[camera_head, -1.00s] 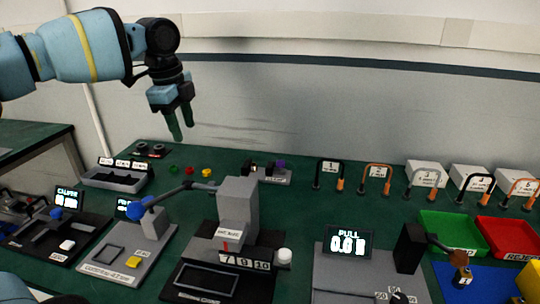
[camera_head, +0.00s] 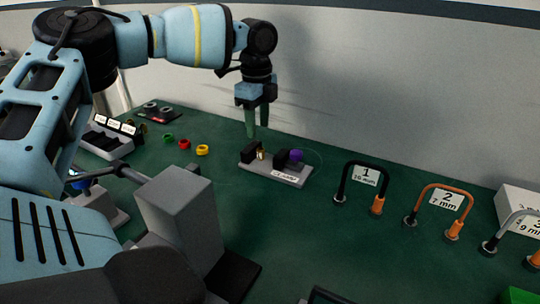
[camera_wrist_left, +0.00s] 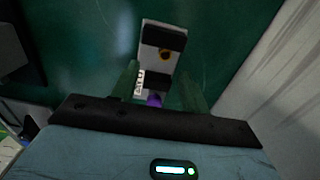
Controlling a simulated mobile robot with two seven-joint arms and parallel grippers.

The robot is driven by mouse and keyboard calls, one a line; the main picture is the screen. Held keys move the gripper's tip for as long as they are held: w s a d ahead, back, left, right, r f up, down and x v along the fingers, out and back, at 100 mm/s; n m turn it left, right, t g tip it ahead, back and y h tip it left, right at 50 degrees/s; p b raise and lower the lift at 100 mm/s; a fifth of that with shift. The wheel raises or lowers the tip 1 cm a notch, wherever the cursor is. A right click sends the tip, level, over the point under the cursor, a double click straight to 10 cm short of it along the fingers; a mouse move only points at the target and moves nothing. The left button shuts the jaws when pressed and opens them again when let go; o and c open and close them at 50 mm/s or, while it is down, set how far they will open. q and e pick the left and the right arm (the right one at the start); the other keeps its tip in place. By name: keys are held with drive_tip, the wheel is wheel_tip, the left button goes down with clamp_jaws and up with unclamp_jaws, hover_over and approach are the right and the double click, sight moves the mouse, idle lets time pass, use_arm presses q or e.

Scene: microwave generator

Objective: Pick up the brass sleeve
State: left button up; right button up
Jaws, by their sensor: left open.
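A small brass sleeve (camera_head: 262,155) sits between the black blocks of a grey clamp fixture (camera_head: 285,177) with a purple knob (camera_head: 296,156). My right gripper is not seen.
Green, red and yellow rings (camera_head: 202,150) lie left of the fixture. A labelled tray (camera_head: 112,135) stands further left. A grey block device (camera_head: 178,220) rises in front. Numbered hooped gauges (camera_head: 365,175) stand to the right. Green table is bare between them.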

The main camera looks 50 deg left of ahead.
sight(261, 149)
use_arm(q)
drive_tip(key=shift+w, duration=0.1)
drive_tip(key=shift+f, duration=0.95)
drive_tip(key=shift+w+a+f, duration=0.1)
drive_tip(key=shift+w+f, duration=0.1)
drive_tip(key=shift+f, duration=1.3)
drive_tip(key=shift+w+f, duration=0.15)
drive_tip(key=shift+f, duration=1.3)
clamp_jaws()
